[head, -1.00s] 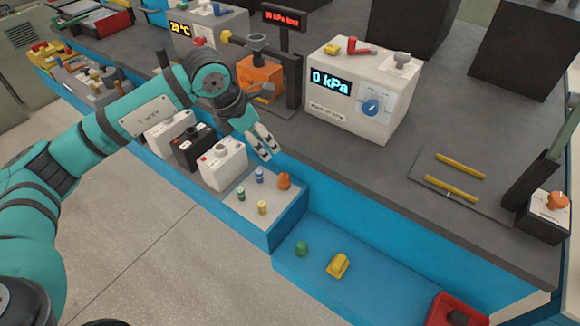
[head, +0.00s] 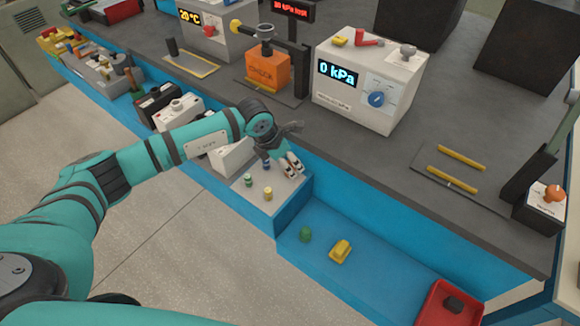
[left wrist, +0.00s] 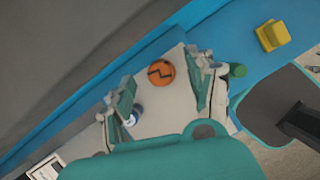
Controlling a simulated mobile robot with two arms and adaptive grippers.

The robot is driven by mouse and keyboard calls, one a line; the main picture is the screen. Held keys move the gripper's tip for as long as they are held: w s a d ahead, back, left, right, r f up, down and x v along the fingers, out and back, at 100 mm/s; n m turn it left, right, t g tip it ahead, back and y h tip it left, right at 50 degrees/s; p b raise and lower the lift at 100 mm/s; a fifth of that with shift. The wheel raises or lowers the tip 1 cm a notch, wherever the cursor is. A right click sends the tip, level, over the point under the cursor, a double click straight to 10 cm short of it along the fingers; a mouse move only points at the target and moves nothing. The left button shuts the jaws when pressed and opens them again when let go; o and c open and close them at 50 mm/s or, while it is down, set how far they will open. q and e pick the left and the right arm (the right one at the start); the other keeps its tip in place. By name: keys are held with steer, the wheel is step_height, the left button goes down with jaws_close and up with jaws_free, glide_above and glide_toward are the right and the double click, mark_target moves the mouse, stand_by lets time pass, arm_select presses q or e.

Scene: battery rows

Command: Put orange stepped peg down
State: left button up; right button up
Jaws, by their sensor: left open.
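The orange stepped peg (left wrist: 161,73) stands on the pale top of the peg block (left wrist: 173,100) in the left wrist view, seen from above with a dark zigzag mark. My left gripper (left wrist: 164,87) is open, with one finger on each side of the peg and visible gaps to it. In the head view my left gripper (head: 290,168) is low over the right end of the block (head: 283,196) and hides most or all of the orange peg.
A lower blue surface (head: 370,275) holds a green piece (head: 305,234) and a yellow piece (head: 340,250). A red tray (head: 446,315) is at the right. A white kPa box (head: 350,105) and an orange device (head: 267,70) stand on the grey bench behind.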

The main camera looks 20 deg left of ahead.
arm_select(q)
steer(key=shift+x, duration=1.15)
steer(key=c, duration=1.1)
steer(key=shift+o, duration=0.2)
steer(key=shift+r, duration=0.15)
steer(key=shift+r, duration=0.6)
step_height(320, 180, up, 2)
steer(key=shift+r+b, duration=0.1)
steer(key=shift+b, duration=0.4)
steer(key=s+d+b, duration=0.1)
steer(key=s+d, duration=0.2)
steer(key=s, duration=0.4)
steer(key=s+d+r+b, duration=0.1)
steer(key=s+d, duration=0.2)
steer(key=s, duration=0.4)
steer(key=shift+s+r, duration=0.2)
steer(key=shift+s, duration=0.2)
